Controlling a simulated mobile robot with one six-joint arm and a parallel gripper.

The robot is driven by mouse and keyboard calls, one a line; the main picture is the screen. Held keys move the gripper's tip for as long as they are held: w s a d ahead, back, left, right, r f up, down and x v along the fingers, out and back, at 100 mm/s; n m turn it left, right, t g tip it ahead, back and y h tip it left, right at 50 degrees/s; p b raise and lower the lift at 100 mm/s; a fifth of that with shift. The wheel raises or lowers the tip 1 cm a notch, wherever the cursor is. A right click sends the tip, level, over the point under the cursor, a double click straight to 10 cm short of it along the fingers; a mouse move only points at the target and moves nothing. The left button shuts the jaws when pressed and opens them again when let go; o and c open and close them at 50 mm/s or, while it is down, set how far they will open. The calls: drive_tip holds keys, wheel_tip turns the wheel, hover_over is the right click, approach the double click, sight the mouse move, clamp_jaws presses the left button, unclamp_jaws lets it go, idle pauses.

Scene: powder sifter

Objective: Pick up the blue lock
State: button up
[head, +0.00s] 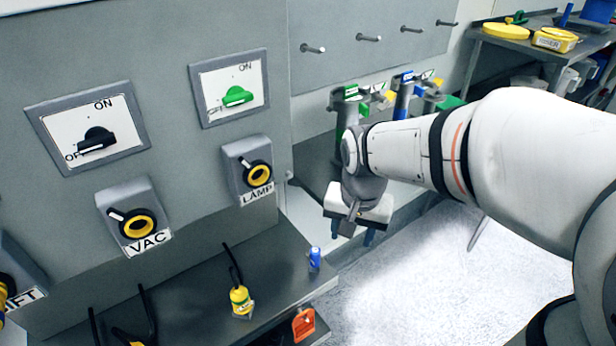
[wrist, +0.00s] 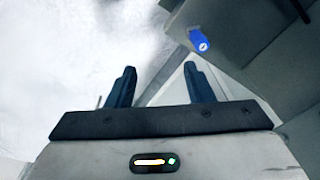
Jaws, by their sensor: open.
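The blue lock (head: 314,260) is a small blue cylinder standing near the right end of a dark grey shelf (head: 190,285) in the head view. In the wrist view the blue lock (wrist: 199,41) shows at the upper right, beyond the fingertips, with a small white mark on its end. My gripper (head: 354,236) hangs to the right of the lock, past the shelf's end, fingers pointing down. In the wrist view my gripper (wrist: 160,80) has its two dark fingers apart with nothing between them. The lock is apart from the fingers.
A yellow lock (head: 241,300) and an orange-red tag (head: 303,323) are at the shelf, near the blue lock. The grey panel (head: 150,190) with switches rises behind the shelf. Green and blue valve handles (head: 403,90) stand behind my arm. Open pale floor (head: 440,290) lies right of the shelf.

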sight(315, 251)
drive_tip(key=w+a+f+m, duration=0.1)
drive_tip(key=a, duration=0.1)
drive_tip(key=w+a+f+m, duration=0.1)
drive_tip(key=w+a, duration=0.1)
drive_tip(key=w+a+f+g, duration=0.1)
drive_tip(key=a+f, duration=0.1)
drive_tip(key=shift+w+a+f+m, duration=0.1)
drive_tip(key=shift+w+a+m, duration=0.25)
drive_tip(key=shift+m, duration=0.05)
drive_tip(key=shift+w+a+f, duration=0.1)
drive_tip(key=shift+a+f, duration=0.1)
drive_tip(key=shift+f, duration=0.1)
drive_tip(key=f, duration=0.7)
drive_tip(key=shift+s+d+f, duration=0.2)
drive_tip(key=shift+s+f, duration=0.05)
drive_tip(key=shift+c, duration=0.5)
clamp_jaws()
